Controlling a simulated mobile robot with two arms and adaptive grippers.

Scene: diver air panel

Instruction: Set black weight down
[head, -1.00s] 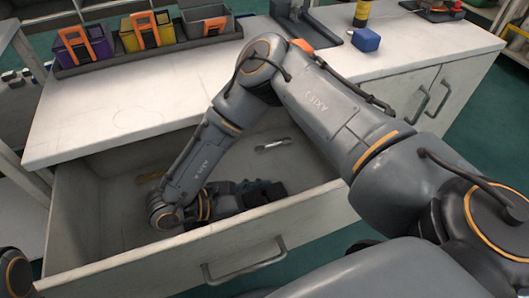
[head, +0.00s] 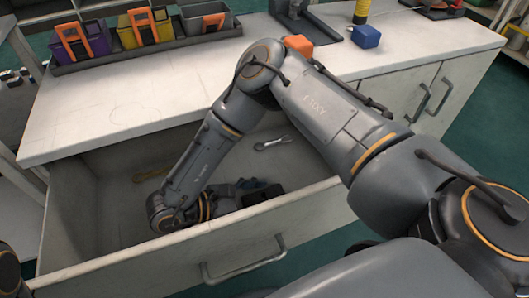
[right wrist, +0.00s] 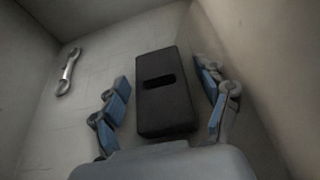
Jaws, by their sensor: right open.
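The black weight (right wrist: 165,105) is a dark rectangular block with a slot in its top, in the open drawer. In the right wrist view it lies between the fingers of my right gripper (right wrist: 164,88), which is open with a visible gap on each side of the block. In the head view the weight (head: 262,195) is partly hidden, and my right gripper (head: 235,194) is low in the drawer by its front wall. My left gripper is out of view.
The drawer (head: 115,205) also holds a silver wrench (head: 272,143) and a yellowish tool (head: 152,173). The worktop above carries a tray with purple, yellow and grey bins (head: 145,27), an orange block (head: 299,44) and a blue block (head: 366,37).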

